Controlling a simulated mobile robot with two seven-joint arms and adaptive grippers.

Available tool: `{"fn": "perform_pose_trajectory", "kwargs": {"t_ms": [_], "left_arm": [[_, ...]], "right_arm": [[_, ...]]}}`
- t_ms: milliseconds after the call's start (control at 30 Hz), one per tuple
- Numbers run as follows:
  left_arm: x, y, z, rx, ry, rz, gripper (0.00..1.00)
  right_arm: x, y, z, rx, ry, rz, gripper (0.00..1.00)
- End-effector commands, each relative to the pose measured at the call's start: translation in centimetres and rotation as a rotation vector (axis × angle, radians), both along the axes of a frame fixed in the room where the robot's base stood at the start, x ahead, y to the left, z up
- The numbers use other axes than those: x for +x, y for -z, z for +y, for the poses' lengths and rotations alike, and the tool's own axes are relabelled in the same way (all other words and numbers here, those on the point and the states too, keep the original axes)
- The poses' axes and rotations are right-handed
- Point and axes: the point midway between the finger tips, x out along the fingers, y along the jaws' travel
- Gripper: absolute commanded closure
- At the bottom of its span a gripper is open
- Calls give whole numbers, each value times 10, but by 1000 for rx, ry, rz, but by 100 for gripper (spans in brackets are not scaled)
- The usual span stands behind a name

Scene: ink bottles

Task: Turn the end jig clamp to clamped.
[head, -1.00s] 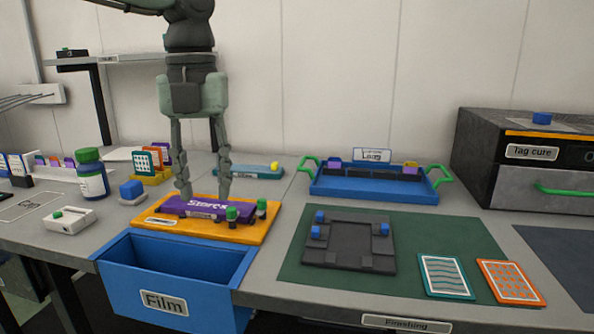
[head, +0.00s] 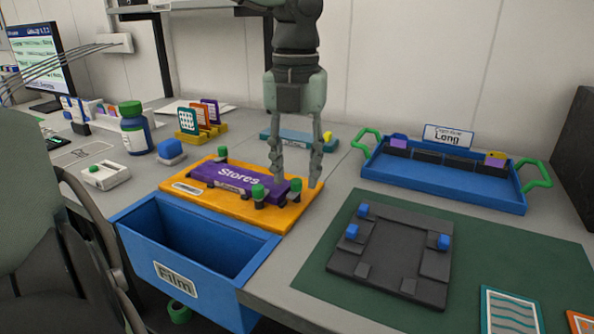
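The orange jig board (head: 205,203) lies on the bench with a purple block marked Stores (head: 236,176) on it. Green-topped clamps stand at its edges: one at the back left (head: 223,154), one at the front (head: 258,194) and an end clamp (head: 296,188) at the right end. My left gripper (head: 297,180) points down over the board's right end. My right gripper is not in view.
An open blue drawer marked Film (head: 180,278) sticks out below the jig. A dark fixture with blue knobs (head: 345,263) lies on the green mat (head: 490,262) to the right. A blue tray (head: 420,189) stands behind. A green-capped bottle (head: 135,137) stands left.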

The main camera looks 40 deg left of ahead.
Motion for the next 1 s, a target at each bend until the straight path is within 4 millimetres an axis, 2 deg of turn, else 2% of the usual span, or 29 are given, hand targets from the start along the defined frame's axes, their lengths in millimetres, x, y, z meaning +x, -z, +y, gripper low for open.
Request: {"fn": "perform_pose_trajectory", "kwargs": {"t_ms": [100, 367, 667, 1000], "left_arm": [[0, 7, 0, -1, 0, -1, 63], [0, 8, 0, -1, 0, -1, 63], [0, 8, 0, 0, 0, -1, 100], [0, 8, 0, 0, 19, -1, 100]], "right_arm": [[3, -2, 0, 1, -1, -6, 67], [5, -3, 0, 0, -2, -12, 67], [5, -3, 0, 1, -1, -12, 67], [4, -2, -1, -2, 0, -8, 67]]}}
